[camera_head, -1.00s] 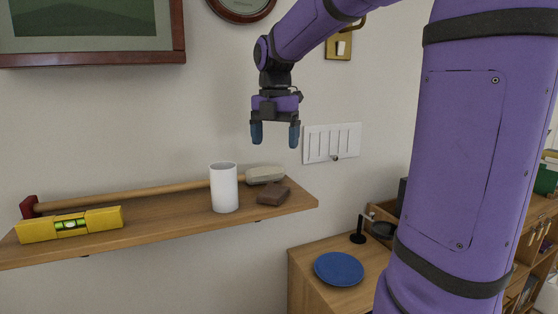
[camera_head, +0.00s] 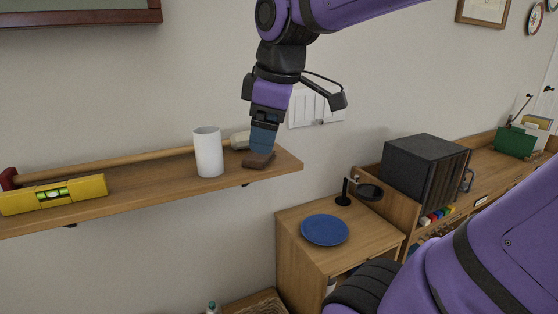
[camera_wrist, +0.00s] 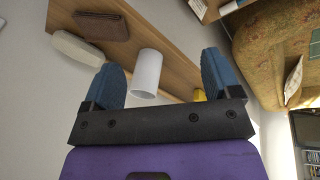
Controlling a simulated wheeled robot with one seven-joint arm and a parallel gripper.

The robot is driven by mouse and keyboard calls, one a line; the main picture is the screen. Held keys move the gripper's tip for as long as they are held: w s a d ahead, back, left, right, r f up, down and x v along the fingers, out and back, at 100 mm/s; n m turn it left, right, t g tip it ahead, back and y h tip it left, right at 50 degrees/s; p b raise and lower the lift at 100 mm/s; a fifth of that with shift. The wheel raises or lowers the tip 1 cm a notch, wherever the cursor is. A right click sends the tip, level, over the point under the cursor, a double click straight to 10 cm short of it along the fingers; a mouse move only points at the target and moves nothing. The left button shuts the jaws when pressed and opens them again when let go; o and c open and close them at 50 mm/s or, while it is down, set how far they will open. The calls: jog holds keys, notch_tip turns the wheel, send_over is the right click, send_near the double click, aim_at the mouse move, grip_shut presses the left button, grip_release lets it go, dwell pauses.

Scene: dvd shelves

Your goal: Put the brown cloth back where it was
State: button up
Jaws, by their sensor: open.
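The brown cloth (camera_head: 258,160) is a small folded block lying near the right end of the wooden wall shelf (camera_head: 140,198). My gripper (camera_head: 263,148) points down over it in the head view, its fingers overlapping the cloth's upper part there. In the wrist view the cloth (camera_wrist: 101,25) lies at the upper left, outside the gap between my open fingers (camera_wrist: 163,60). Nothing is held. I cannot tell whether a finger touches the cloth.
A white cup (camera_head: 208,152) stands just left of the cloth, and a pale block (camera_head: 240,140) lies behind. A long-handled hammer (camera_head: 100,162) and a yellow level (camera_head: 54,195) fill the left of the shelf. A blue plate (camera_head: 325,229) sits on the lower cabinet.

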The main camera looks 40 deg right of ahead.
jog(key=s+a+f+m+t, duration=0.2)
jog(key=s+a+f+m, duration=0.1)
jog(key=s+m, duration=0.3)
jog(key=shift+f+m, duration=0.3)
jog(key=shift+m, duration=0.8)
